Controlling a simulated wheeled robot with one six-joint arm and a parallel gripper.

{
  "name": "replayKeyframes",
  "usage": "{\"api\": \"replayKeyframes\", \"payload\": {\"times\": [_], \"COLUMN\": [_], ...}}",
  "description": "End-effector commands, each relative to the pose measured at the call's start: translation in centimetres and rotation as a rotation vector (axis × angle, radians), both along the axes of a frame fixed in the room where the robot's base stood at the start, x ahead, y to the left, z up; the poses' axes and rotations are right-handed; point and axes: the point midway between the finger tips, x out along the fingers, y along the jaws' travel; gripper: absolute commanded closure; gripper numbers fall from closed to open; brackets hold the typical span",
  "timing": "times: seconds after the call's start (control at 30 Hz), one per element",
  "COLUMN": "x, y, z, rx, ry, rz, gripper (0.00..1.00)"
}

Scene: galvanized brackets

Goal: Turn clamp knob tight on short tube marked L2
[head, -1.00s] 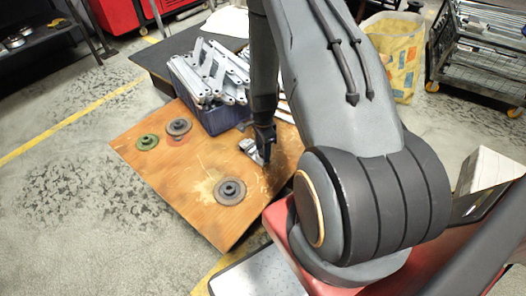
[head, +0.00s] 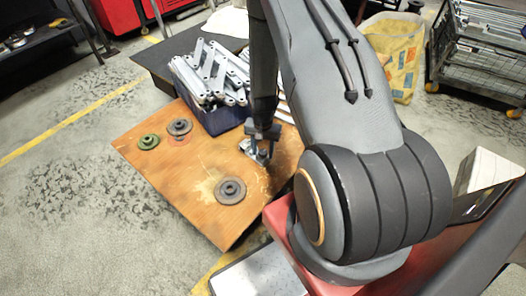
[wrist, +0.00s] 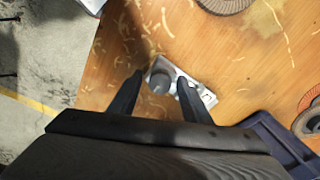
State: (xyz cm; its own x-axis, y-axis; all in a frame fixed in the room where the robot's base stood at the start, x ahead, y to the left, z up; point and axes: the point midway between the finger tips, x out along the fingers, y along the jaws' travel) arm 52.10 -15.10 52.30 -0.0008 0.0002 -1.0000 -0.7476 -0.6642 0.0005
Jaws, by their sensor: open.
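A small bright metal clamp piece (wrist: 205,95) lies on the wooden board, with a round grey knob-like part (wrist: 159,82) at its left. The piece also shows in the head view (head: 262,157), partly hidden by my gripper. My gripper (wrist: 155,90) is open and empty above it. In the wrist view its two dark fingers stand on either side of the round part, with a gap each side. I cannot tell how far the fingertips are above it. No L2 mark is readable, and a short tube cannot be made out.
A blue crate (head: 222,120) heaped with galvanized brackets (head: 213,72) stands close behind my gripper. The board's front left is clear.

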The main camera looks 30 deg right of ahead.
Motion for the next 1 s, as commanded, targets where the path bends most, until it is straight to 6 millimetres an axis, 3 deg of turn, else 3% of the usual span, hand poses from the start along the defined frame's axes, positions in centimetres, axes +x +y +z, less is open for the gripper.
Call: {"api": "replayKeyframes", "payload": {"times": [0.7, 1.0], "x": [0.03, 0.03], "y": [0.00, 0.00], "z": [0.05, 0.00], "rx": [0.000, 0.000], "ry": [-0.001, -0.001], "rz": [0.580, 0.631], "gripper": [0.56, 0.56]}}
